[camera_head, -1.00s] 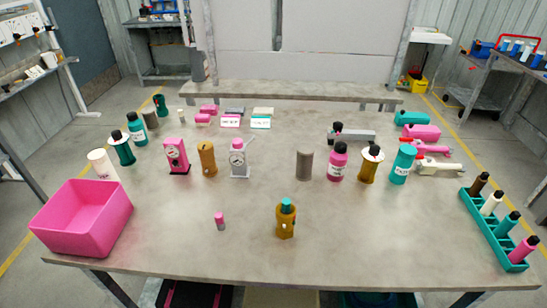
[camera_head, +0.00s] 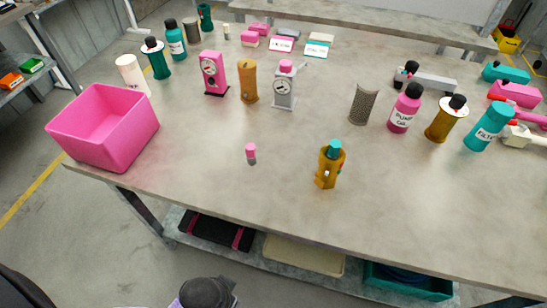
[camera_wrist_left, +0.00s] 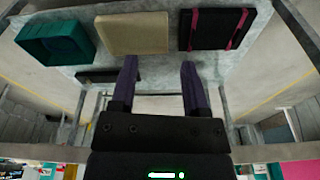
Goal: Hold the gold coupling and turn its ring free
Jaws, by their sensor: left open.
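My right gripper is in neither current view.
A small pink-topped piece (camera_head: 251,153) stands left of the coupling. A pink bin (camera_head: 84,137) is at the table's left. Bottles, gauges and a gold cylinder (camera_head: 248,82) stand farther back. A cream tray (camera_wrist_left: 131,33) lies on the lower shelf. Table around the coupling is clear.

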